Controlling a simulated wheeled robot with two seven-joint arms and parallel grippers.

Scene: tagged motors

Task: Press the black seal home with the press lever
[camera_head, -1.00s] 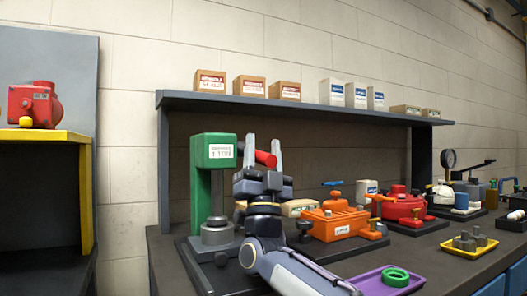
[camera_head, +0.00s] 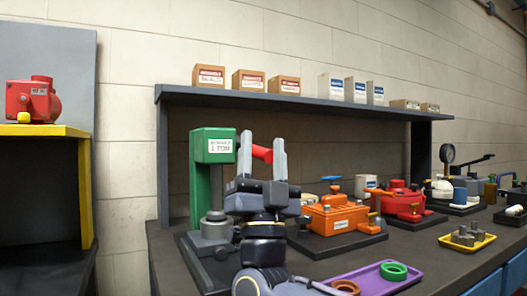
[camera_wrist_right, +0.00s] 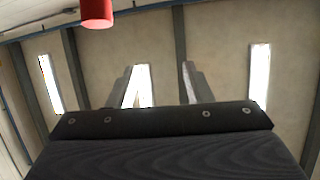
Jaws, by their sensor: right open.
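The green press (camera_head: 200,178) with a "1 TON" label stands at the left end of the bench. Its red lever handle (camera_head: 262,153) sticks out to the right of the press head. My right gripper (camera_head: 262,145) is open and points up, its two fingers on either side of the handle in the head view. In the right wrist view the handle (camera_wrist_right: 97,12) shows at the top left, outside the space between the fingers, so it is not held. A grey cylindrical part (camera_head: 215,225) sits at the press base. I cannot make out the black seal. My left gripper is not in view.
An orange box (camera_head: 335,217) and a red housing (camera_head: 402,202) stand right of the press. A purple tray (camera_head: 372,279) in front holds a green ring (camera_head: 394,270) and a brown ring (camera_head: 345,287). A shelf (camera_head: 300,103) runs above the bench.

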